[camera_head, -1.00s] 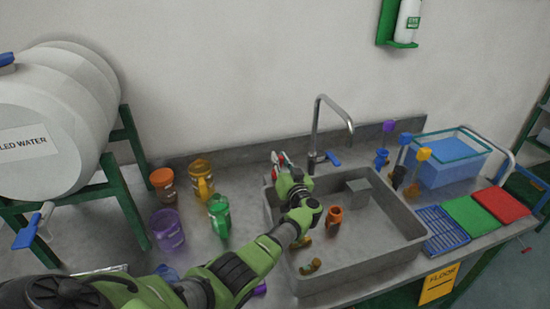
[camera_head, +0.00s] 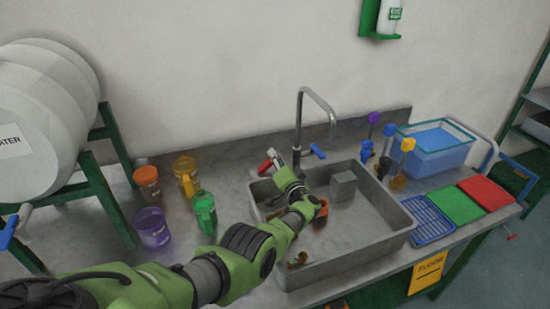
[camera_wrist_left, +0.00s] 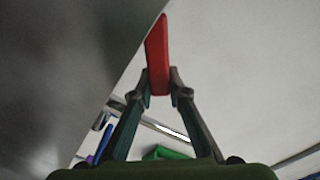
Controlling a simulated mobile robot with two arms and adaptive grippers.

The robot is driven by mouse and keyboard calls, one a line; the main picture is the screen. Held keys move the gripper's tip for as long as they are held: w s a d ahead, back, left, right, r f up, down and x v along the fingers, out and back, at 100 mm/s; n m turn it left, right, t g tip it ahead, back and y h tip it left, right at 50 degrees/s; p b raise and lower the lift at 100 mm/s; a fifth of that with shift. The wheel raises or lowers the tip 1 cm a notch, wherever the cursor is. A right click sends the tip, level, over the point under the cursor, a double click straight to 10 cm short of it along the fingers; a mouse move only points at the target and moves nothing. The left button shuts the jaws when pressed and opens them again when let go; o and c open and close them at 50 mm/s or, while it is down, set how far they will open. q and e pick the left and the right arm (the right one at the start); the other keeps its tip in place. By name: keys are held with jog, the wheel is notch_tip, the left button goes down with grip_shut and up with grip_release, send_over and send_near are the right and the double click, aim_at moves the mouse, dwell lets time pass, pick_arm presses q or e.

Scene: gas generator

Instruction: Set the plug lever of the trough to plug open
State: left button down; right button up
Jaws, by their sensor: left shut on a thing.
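The trough (camera_head: 345,266) is a grey sink basin set in the bench. A red plug lever (camera_head: 265,167) shows at its back left rim, beside the tip of my left gripper (camera_head: 272,158). In the left wrist view the red lever (camera_wrist_left: 157,50) stands upright between the fingertips of my left gripper (camera_wrist_left: 160,82). The fingers are shut on its lower end. The lever's mount is not visible. My left arm reaches over the trough's left side and hides part of it. My right gripper is not in view.
A tap (camera_head: 299,125) with a blue handle rises just right of my gripper. Orange, yellow, green (camera_head: 204,210) and purple (camera_head: 152,228) vessels stand left of the trough. Small items lie inside it. A blue bin (camera_head: 437,155) and coloured trays stand right.

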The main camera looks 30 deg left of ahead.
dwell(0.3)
pick_arm(q)
jog(key=c, duration=1.9)
grip_release()
jog(key=shift+w+f, duration=0.1)
jog(key=shift+w, duration=0.05)
jog(key=shift+d, duration=0.1)
jog(key=shift+v, duration=3.7)
